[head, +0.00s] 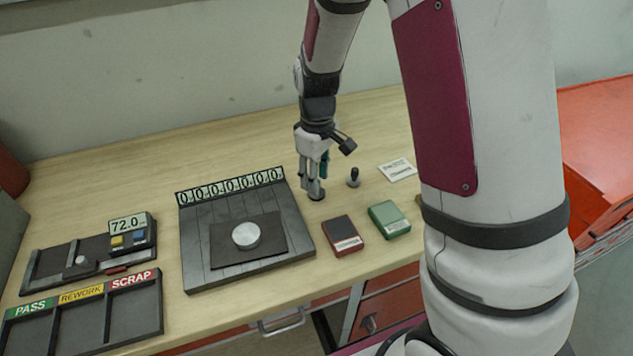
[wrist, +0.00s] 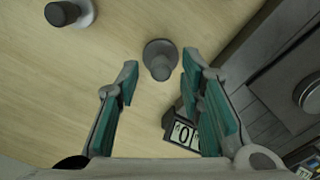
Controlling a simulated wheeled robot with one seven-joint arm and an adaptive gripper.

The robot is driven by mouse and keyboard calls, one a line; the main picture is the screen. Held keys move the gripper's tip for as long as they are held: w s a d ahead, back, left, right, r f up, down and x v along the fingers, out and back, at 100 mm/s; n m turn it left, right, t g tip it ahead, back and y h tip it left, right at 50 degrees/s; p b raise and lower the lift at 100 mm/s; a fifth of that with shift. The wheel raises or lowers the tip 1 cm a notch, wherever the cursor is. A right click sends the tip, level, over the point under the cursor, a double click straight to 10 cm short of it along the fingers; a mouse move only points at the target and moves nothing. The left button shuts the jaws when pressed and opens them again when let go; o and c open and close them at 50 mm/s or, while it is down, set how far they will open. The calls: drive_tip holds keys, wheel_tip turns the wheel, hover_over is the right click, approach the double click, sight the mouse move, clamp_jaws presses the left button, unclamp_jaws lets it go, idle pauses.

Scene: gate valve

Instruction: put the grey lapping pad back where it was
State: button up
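My gripper (head: 316,180) points down at the table, right of the slatted dark board. In the wrist view my gripper (wrist: 158,78) is open, its teal-padded fingers apart. A grey round piece with a knob and darker round base (wrist: 160,60) shows between the fingertips, with gaps on both sides; its base (head: 316,195) shows under my gripper in the head view. A second piece, with a black knob and paler grey base (head: 353,178), stands upright to the right; it also shows in the wrist view (wrist: 70,13). I cannot tell which piece is the grey lapping pad.
The slatted board (head: 197,262) carries a digit row (head: 230,187) and a silver disc (head: 246,235) on a dark mat. A red block (head: 343,237), a green block (head: 389,219) and a white card (head: 397,169) lie to the right. A PASS/REWORK/SCRAP tray (head: 84,312) stands front left.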

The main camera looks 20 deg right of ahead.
wheel_tip(320, 180, up, 10)
drive_tip(key=s+r+m+t, duration=0.2)
drive_tip(key=s+r, duration=0.4)
drive_tip(key=s, duration=0.4)
drive_tip(key=s+r+m+t, duration=0.3)
drive_tip(key=s+r, duration=0.4)
drive_tip(key=s, duration=0.4)
drive_tip(key=shift+m+b, duration=0.45)
drive_tip(key=shift+m, duration=0.45)
